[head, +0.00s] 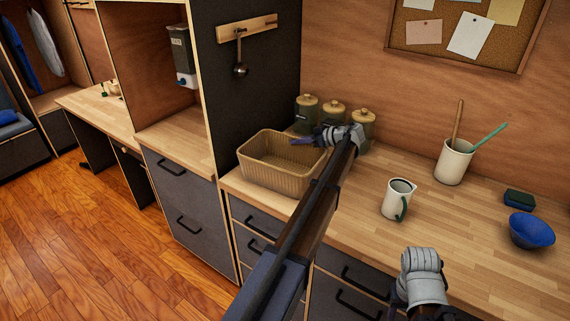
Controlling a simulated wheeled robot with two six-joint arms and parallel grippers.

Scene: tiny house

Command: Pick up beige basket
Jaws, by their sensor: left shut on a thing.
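The beige basket (268,179) is a rectangular ribbed container, upright and empty as far as I can see, at the left end of the wooden counter in the head view. My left gripper (303,141) is at its far right rim, shut on it. My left forearm crosses in front of the basket's right side and hides part of it. I cannot tell whether the basket is lifted off the counter. My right gripper (398,294) is low at the front edge of the counter, away from the basket; its fingers are mostly hidden.
Several lidded jars (306,112) stand close behind the basket. A dark partition (243,95) rises at its left. A white mug (397,199), a utensil crock (454,162), a blue bowl (531,231) and a sponge (519,198) stand to the right. Counter between them is clear.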

